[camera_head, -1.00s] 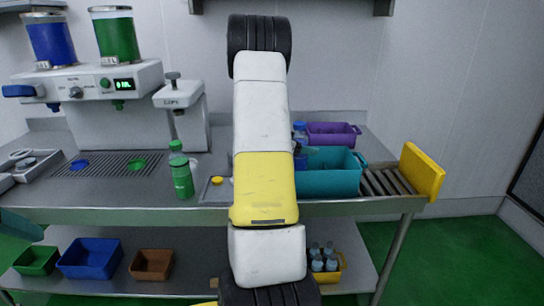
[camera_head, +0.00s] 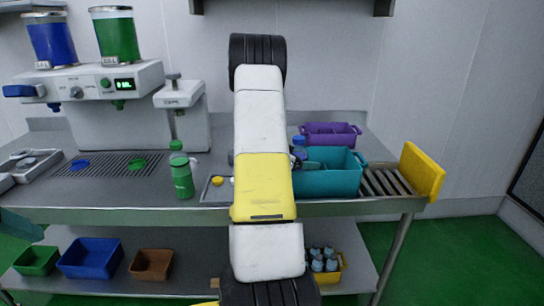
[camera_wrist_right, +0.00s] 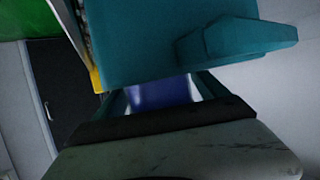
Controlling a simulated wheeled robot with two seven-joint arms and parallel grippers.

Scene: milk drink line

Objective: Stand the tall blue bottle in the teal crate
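The teal crate (camera_head: 332,183) stands on the right part of the steel counter; it fills the top of the right wrist view (camera_wrist_right: 180,45). The tall blue bottle (camera_head: 299,141) shows only its cap and upper part at the crate's left end, partly behind my right arm. Blue shows between the fingers in the right wrist view (camera_wrist_right: 160,93). My right gripper (camera_head: 310,165) appears shut on the bottle, at the crate's left end; my arm hides much of it. Whether the bottle's base is inside the crate is hidden. A part of my left gripper (camera_head: 18,225) shows at the left edge; its fingertips are unclear.
A purple crate (camera_head: 330,130) stands behind the teal one. Rollers (camera_head: 385,182) and a yellow end plate (camera_head: 422,172) lie to the right. A green bottle (camera_head: 182,177) and a drink machine stand left. Bins and a yellow crate with bottles are on the lower shelf.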

